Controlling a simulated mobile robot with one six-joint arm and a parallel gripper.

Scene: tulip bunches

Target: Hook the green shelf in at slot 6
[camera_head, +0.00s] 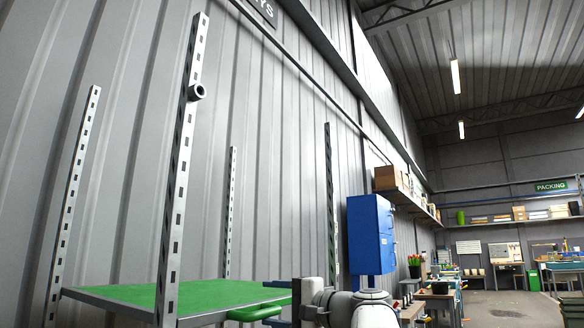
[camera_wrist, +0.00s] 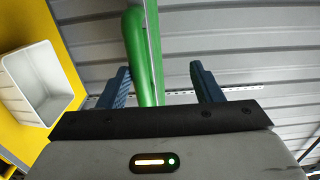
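The green shelf (camera_head: 150,296) sits low among the slotted grey posts in the head view, roughly level, with a grey rim. A green handle (camera_head: 256,312) sticks out at its near right side. In the wrist view the green handle (camera_wrist: 141,60) runs between the two blue fingers of my gripper (camera_wrist: 160,85). I cannot read slot numbers, and the shelf's hooks cannot be made out.
Other slotted posts (camera_head: 72,195) stand left and behind, near the corrugated wall. A blue cabinet (camera_head: 370,235) hangs at the right of the rack. The wrist view shows a white bin (camera_wrist: 38,80) on a yellow surface. Benches and open floor (camera_head: 500,305) lie far right.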

